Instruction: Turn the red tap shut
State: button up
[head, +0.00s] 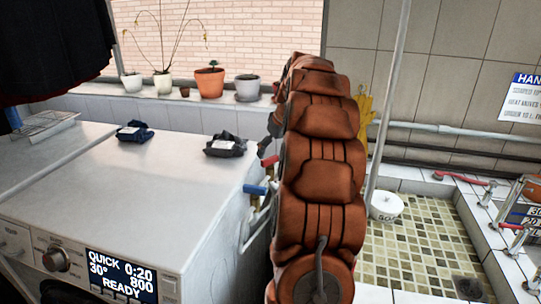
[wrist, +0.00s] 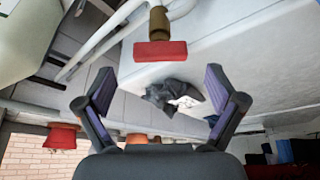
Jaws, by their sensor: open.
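The red tap (head: 269,162) sits beside the washing machine, just left of my arm in the head view. In the wrist view its red bar handle (wrist: 160,50) lies crosswise on a brass stem (wrist: 159,20), above the gap between my fingers. My gripper (wrist: 158,86) is open and empty, its two dark fingers spread wide, apart from the handle. In the head view my orange arm hides most of the gripper. A blue tap (head: 255,189) is just below the red one.
The white washing machine (head: 150,185) fills the left, with folded dark cloths (head: 225,146) on top. Flower pots (head: 209,83) stand on the sill. Right of my arm are a pale pole (head: 387,100), a white tub (head: 386,207) and the tiled basin (head: 420,245).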

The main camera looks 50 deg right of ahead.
aim_at(270, 158)
jog(key=shift+p+x, duration=0.35)
jog(key=shift+x, duration=1.45)
jog(key=shift+c, duration=0.4)
jog(key=shift+a, duration=0.15)
jog(key=c, duration=1.1)
jog(key=shift+o, duration=0.2)
